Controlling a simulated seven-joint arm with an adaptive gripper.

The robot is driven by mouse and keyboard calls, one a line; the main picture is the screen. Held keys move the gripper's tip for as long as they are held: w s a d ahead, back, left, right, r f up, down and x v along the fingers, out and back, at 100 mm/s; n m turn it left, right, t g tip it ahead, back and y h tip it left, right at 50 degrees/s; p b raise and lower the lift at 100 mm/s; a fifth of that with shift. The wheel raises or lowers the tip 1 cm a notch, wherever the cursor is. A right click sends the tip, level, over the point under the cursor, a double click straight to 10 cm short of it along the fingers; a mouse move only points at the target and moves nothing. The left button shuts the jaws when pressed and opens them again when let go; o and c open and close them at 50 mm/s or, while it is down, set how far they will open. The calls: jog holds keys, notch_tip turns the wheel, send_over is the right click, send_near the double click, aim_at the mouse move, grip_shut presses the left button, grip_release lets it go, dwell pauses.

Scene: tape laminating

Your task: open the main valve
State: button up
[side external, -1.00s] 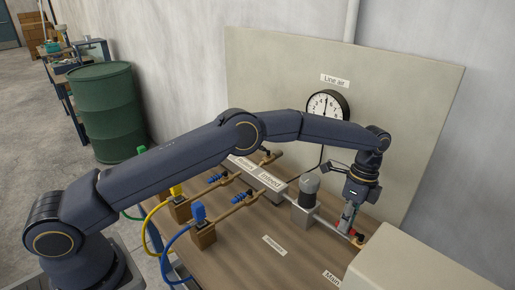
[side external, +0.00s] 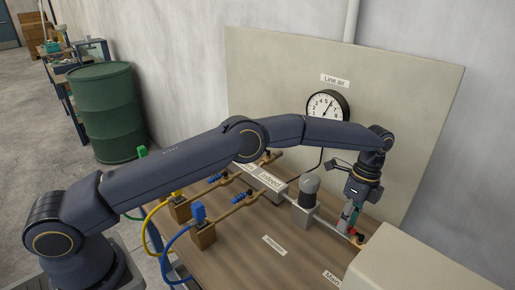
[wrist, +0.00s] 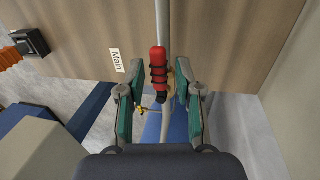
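The main valve's red lever (wrist: 158,62) shows in the wrist view, with dark bands across it and a black end. It lies roughly along the grey pipe (wrist: 163,20). My gripper (wrist: 160,78) has its two teal-padded fingers on either side of the lever, with a visible gap on each side. In the side view my gripper (side external: 347,222) is low over the right end of the pipe, beside a bit of red (side external: 359,240); the fingers hide most of the valve there. The "Main" label (wrist: 117,60) lies left of the lever.
The "Line air" gauge (side external: 327,106) is on the back panel, its needle tilted right of vertical. A grey-capped unit (side external: 310,184) stands left of my gripper. A beige box (side external: 410,265) is close at the right. Blue (side external: 198,213) and yellow fittings stand further left.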

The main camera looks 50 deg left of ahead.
jog(key=shift+o, duration=0.2)
notch_tip(320, 180, up, 10)
dwell(0.5)
